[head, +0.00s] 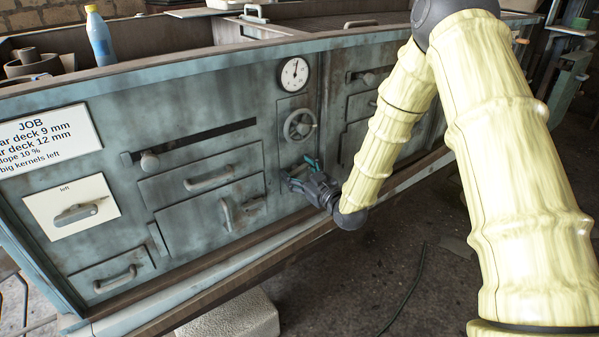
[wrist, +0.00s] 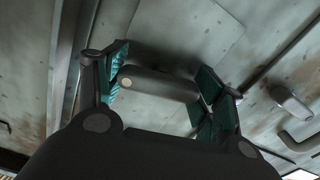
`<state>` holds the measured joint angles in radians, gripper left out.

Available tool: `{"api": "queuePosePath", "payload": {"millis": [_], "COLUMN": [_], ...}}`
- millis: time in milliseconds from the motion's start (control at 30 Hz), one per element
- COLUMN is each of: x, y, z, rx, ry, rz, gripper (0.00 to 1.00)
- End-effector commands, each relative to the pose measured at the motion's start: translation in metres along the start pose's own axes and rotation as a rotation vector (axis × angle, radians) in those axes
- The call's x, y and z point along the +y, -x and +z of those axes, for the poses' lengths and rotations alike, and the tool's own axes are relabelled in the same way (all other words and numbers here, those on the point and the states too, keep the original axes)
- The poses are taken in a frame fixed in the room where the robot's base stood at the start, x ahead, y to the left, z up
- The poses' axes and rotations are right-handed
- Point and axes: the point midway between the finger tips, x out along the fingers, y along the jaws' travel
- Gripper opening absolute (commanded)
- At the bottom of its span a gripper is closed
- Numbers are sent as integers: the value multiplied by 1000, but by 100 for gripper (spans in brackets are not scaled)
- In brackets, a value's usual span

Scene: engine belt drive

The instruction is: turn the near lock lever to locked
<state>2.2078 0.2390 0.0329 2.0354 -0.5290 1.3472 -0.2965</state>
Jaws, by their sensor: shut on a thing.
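My gripper (head: 301,174) is at the front of the blue-grey machine, just below the handwheel (head: 300,125). In the wrist view its teal-padded fingers stand on either side of a dark rounded lever (wrist: 158,84), shut on its ends. The lever lies crosswise between the fingers, over a worn metal plate (wrist: 185,30). In the head view my gripper hides this lever, so its mounting and any lock marking cannot be seen. A second, upright lever (head: 227,214) is on the lower drawer front to the left; a similar lever (wrist: 289,102) shows at right in the wrist view.
A dial gauge (head: 294,74) is above the handwheel. Drawer handles (head: 209,178) and a knob (head: 149,161) stick out to the left. A ledge (head: 200,289) runs along the machine's foot. A blue bottle (head: 99,36) stands on top. Floor in front is mostly open.

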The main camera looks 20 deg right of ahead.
Motion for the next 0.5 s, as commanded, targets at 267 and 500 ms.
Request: {"api": "queuePosePath", "payload": {"millis": [267,500], "x": [0,0], "y": [0,0], "z": [1,2], "rx": [-1,-1], "ry": [262,490], "rz": [-1,0], "gripper": [45,45]}}
